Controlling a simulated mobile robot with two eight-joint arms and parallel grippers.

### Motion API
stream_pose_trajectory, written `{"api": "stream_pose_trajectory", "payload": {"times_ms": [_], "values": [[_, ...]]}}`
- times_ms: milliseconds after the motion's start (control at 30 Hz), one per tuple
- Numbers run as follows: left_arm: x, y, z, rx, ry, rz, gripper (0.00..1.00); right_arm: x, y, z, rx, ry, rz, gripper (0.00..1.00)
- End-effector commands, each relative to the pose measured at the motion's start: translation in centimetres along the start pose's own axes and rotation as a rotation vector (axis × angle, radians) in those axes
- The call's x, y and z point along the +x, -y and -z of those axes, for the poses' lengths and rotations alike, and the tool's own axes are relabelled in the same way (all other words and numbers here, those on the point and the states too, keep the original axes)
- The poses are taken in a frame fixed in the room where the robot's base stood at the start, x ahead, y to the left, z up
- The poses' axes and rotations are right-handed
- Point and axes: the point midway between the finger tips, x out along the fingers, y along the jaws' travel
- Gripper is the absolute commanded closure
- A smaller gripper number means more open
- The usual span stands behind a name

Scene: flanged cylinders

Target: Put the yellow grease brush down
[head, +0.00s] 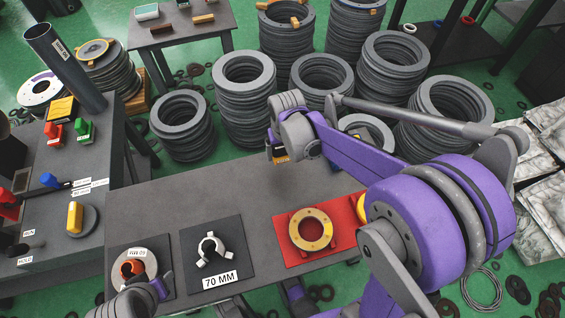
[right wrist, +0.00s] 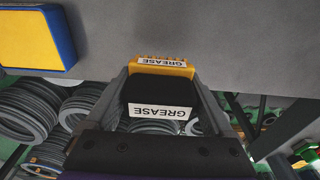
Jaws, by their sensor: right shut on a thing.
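My right gripper (head: 277,150) is above the back edge of the grey worktable (head: 150,208), at the end of the purple arm. In the right wrist view its fingers (right wrist: 165,85) are shut on the yellow grease brush (right wrist: 160,66). The brush shows a yellow part and a dark part, each with a white GREASE label. In the head view only a small yellow bit of it (head: 281,159) shows below the wrist. Whether the brush touches anything is hidden. Grey and purple parts of my left arm show at the bottom left; its gripper does not show.
A 70 MM black mat (head: 190,262) with a grey flanged part (head: 213,250) and a red tray (head: 282,240) with a yellow ring (head: 311,229) are on the worktable. Stacks of grey rings (head: 247,105) stand behind. The worktable's back middle is clear.

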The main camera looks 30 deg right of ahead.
Motion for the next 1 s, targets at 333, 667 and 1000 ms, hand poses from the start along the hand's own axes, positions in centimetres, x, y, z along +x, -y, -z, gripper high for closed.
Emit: {"api": "stream_pose_trajectory", "payload": {"times_ms": [333,667,1000], "values": [[1.5,0.0,-0.5,0.000,0.005,0.000,0.50,4.1,0.0,-0.5,0.000,0.000,0.000,0.65],[1.6,0.0,-0.5,0.000,0.006,0.000,0.50,5.2,0.0,-0.7,0.000,0.000,0.000,0.65],[2.4,0.0,-0.8,0.000,0.009,0.000,0.50,6.2,0.0,-0.8,0.000,0.000,0.000,0.65]]}}
